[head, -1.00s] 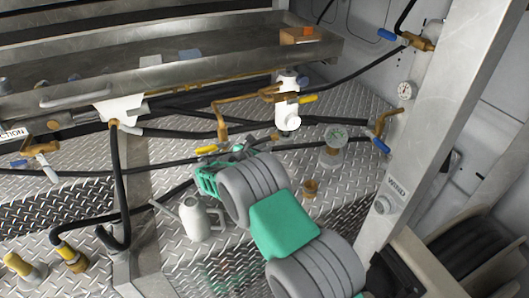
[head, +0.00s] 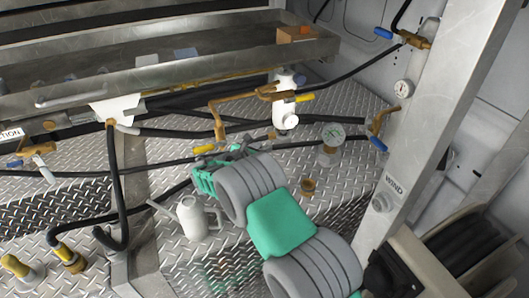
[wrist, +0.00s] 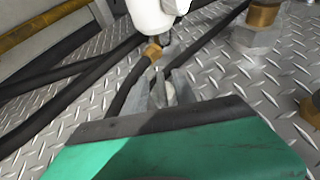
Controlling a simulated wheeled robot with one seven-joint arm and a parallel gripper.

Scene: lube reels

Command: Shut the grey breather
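My gripper (head: 246,148) is at the end of the green and grey arm, low over the diamond-plate deck below the brass pipe. In the wrist view its two grey fingers (wrist: 168,88) stand close together, with a small pale shape between them. I cannot tell if that is a finger part or something held. I cannot pick out the grey breather with certainty. A grey-based fitting with a round marked face (head: 330,142) stands on the deck right of my gripper. A grey hex base with a brass neck (wrist: 254,32) shows at the wrist view's upper right.
A white canister (head: 284,105) hangs beyond my gripper, with black hoses around it. A yellow-handled valve (head: 206,149) is just left. A grey jug (head: 195,217) and small brass cap (head: 308,187) stand on the deck. The metal post (head: 430,135) bounds the right.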

